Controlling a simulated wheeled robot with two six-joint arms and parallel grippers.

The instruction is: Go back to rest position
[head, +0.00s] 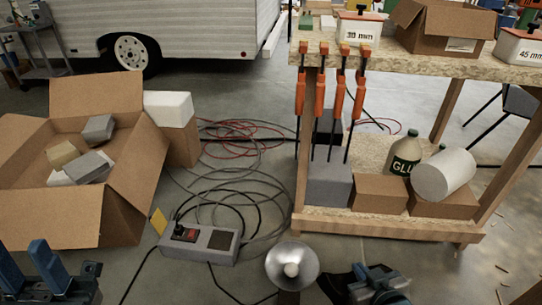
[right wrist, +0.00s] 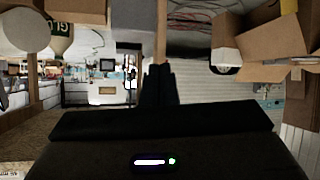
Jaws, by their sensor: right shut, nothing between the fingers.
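My right gripper (head: 372,284) shows at the bottom of the head view, right of the lamp and in front of the workbench. In the right wrist view my right gripper (right wrist: 158,72) has its dark fingers together with nothing between them. That view is upside down. Parts of my left arm, blue and dark, with the left gripper (head: 48,275) are in the bottom left corner of the head view, cut off by the edge.
A workbench (head: 405,62) with orange clamps (head: 340,98) stands at the right. A grey power box (head: 208,243) with cables and a round metal lamp (head: 292,266) are in the middle. A white camper (head: 185,25) stands behind. Grey floor between box and bench is partly covered by cables.

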